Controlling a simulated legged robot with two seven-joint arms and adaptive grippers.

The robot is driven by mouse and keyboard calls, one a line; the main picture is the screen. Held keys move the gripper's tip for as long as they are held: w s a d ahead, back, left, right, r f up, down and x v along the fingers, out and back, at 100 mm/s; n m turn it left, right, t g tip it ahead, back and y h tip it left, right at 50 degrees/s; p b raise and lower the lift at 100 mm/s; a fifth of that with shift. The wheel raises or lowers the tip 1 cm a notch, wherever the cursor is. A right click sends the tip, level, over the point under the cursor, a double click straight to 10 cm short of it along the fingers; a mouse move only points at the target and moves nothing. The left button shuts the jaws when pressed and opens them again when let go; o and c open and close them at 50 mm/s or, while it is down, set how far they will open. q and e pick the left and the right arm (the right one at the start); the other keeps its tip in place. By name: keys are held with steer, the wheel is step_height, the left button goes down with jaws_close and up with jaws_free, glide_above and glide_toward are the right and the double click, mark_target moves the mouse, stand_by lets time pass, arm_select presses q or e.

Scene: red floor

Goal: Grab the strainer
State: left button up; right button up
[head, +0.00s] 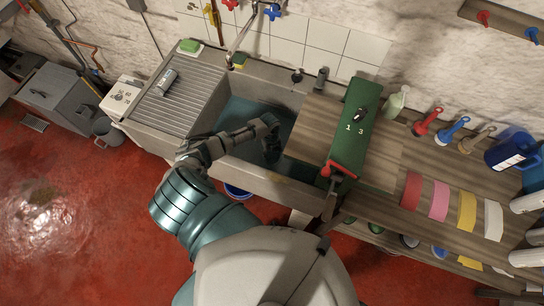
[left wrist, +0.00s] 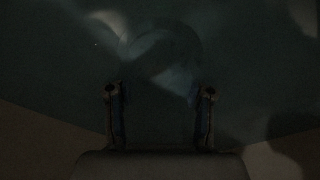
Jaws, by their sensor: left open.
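My left gripper (head: 271,146) reaches down into the sink (head: 216,113), over the dark blue-green water (head: 243,108). In the left wrist view its two fingers (left wrist: 160,92) stand wide apart with nothing clearly held between them. That view is very dark. A faint round outline (left wrist: 160,55) shows ahead of and between the fingers. I cannot tell whether it is the strainer, or how far off it is. No strainer can be made out in the head view; my arm and gripper hide part of the basin. My right gripper is not in view.
The faucet (head: 240,40) hangs above the back edge. Brushes and coloured blocks fill the right bench.

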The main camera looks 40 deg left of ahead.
arm_select(q)
steer(key=shift+d+f, duration=0.1)
steer(key=shift+d, duration=0.1)
steer(key=shift+a, duration=0.1)
steer(key=c, duration=0.4)
steer(key=shift+a, duration=0.2)
jaws_close()
steer(key=shift+a+f, duration=0.1)
steer(key=shift+a, duration=0.05)
